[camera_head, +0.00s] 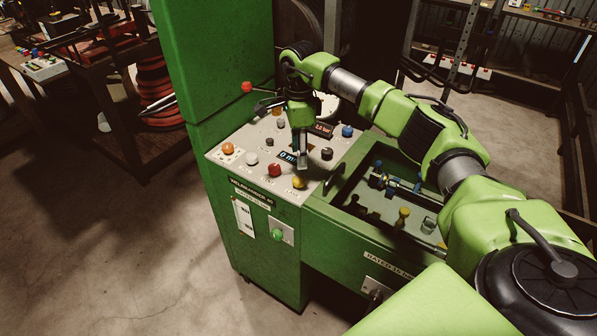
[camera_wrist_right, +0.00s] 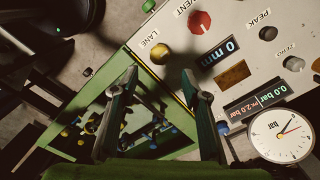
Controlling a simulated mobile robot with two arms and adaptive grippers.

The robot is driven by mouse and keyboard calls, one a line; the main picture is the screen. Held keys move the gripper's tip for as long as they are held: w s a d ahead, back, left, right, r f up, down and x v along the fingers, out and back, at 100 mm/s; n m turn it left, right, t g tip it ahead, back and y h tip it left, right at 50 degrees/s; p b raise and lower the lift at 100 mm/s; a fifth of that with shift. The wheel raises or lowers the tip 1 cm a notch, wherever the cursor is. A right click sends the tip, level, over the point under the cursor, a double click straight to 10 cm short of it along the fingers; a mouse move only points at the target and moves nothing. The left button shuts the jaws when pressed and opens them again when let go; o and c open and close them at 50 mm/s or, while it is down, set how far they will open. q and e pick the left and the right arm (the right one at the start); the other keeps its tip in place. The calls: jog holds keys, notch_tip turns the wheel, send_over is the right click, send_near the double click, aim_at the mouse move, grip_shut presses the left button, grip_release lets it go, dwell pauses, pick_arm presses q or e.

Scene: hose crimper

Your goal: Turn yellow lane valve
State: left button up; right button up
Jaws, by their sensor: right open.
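The yellow lane valve (camera_head: 299,182) is a round knob near the front right edge of the sloped grey panel (camera_head: 236,169). In the right wrist view the yellow knob (camera_wrist_right: 160,54) sits beside the printed word LANE, close to the panel's edge. My right gripper (camera_head: 302,165) points down over the panel, just behind the yellow knob. In the wrist view its two fingers (camera_wrist_right: 160,82) are apart with nothing between them. The knob lies beyond the fingertips, roughly in line with the gap. I see no contact. My left gripper is not in view.
A red knob (camera_head: 274,170) marked VENT in the wrist view stands near the yellow one. A black knob (camera_head: 327,153) and a small display (camera_head: 288,157) are close by. An open bay (camera_head: 400,190) with fittings lies right of the panel. A pressure gauge (camera_wrist_right: 280,135) shows too.

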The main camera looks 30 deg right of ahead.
aim_at(299, 178)
notch_tip(299, 178, down, 8)
jog(key=shift+r+p, duration=0.2)
jog(key=shift+p, duration=0.9)
jog(key=shift+f, duration=0.6)
jog(key=c, duration=1.1)
